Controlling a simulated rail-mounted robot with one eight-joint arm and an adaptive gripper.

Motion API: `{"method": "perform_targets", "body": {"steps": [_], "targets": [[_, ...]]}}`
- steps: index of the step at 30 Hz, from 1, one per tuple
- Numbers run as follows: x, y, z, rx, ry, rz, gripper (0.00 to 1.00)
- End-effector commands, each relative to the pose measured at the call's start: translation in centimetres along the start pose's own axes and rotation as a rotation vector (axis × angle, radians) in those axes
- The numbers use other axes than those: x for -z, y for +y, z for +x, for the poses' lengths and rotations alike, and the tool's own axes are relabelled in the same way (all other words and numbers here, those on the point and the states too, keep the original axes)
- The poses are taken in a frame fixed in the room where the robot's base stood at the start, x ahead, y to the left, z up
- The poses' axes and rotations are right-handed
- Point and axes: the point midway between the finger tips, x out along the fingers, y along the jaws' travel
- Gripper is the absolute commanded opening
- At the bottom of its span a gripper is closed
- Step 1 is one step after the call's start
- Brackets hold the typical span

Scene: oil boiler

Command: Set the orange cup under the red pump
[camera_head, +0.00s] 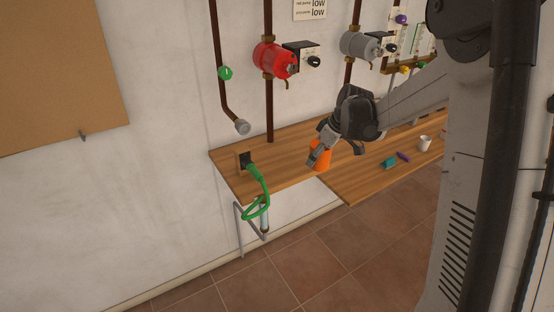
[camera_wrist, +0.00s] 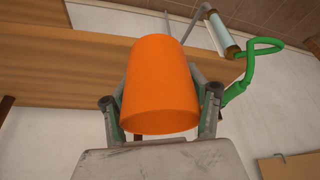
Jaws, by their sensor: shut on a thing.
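The orange cup (camera_head: 321,157) is in my gripper (camera_head: 318,151), at the front edge of the wooden shelf. In the wrist view the orange cup (camera_wrist: 160,88) fills the space between the two fingers of my gripper (camera_wrist: 160,105), which is shut on it. Whether the cup touches the shelf, I cannot tell. The red pump (camera_head: 272,60) is on a vertical brown pipe on the wall, to the left of and higher than the cup. The part of the cup behind my fingers is hidden.
The wooden shelf (camera_head: 235,168) has free room below the red pump. A green hose (camera_head: 264,190) hangs at its left end. A grey pump (camera_head: 357,44) is further right. A white cup (camera_head: 425,144), a teal item (camera_head: 389,162) and a purple item (camera_head: 403,157) lie to the right.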

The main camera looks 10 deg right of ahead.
Motion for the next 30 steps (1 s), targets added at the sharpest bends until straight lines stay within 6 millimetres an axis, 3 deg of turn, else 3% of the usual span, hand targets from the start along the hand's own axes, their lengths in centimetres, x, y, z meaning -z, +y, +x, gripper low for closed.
{"method": "perform_targets", "body": {"steps": [4,8,30], "targets": [[-1.0,-0.7,-0.1,-0.003,0.000,0.006,0.27],[0.4,-0.1,0.5,-0.003,0.000,0.005,0.27],[14.3,6.2,6.3,-0.002,0.000,0.006,0.26]]}}
